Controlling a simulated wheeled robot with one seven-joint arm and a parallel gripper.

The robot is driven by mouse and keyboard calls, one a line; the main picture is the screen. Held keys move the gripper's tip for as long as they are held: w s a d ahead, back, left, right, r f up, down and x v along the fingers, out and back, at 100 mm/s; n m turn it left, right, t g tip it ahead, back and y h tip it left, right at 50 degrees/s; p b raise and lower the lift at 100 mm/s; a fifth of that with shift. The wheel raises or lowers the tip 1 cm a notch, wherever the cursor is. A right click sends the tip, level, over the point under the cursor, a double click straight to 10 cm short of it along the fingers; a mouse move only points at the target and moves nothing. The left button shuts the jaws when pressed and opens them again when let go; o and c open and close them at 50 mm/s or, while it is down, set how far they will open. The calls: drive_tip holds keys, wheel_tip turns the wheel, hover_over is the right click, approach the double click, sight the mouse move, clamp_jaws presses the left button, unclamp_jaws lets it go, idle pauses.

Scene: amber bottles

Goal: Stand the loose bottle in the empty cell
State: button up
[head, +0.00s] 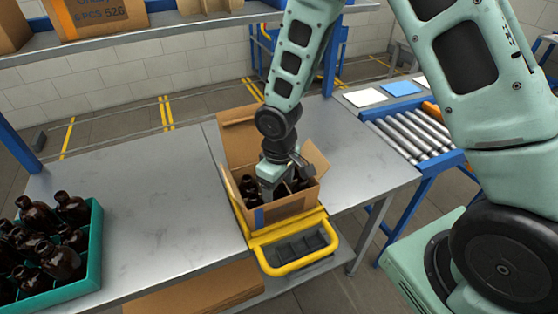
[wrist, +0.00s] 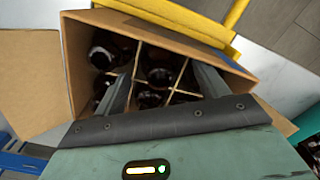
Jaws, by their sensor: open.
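An open cardboard box (head: 285,208) with thin dividers stands on the grey bench, and it also fills much of the wrist view (wrist: 220,52). Dark amber bottles stand in several of its cells. My gripper (head: 270,192) points down into the box. In the wrist view my gripper (wrist: 165,68) is open, its two fingers apart inside the box. A dark bottle (wrist: 158,76) stands upright between the fingers, with no clear contact. Another bottle (wrist: 103,55) is in a cell to the left. I cannot tell which cell is empty; the fingers and shadow hide parts of the cells.
A teal crate (head: 96,250) full of amber bottles stands at the bench's left end. A yellow-handled carrier (head: 296,266) is at the bench's front edge by the box. Raised box flaps (head: 240,145) stand near my wrist. A roller conveyor (head: 415,135) is at right. The bench between crate and box is clear.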

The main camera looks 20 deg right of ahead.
wheel_tip(320, 180, up, 17)
drive_tip(key=shift+f+b, duration=0.15)
drive_tip(key=shift+b, duration=0.25)
idle(0.5)
drive_tip(key=s+a, duration=0.3)
drive_tip(key=s, duration=0.7)
drive_tip(key=s+a+r+n, duration=0.1)
drive_tip(key=s+a, duration=0.2)
drive_tip(key=s, duration=0.7)
drive_tip(key=shift+r+y, duration=0.3)
drive_tip(key=shift+a, duration=0.1)
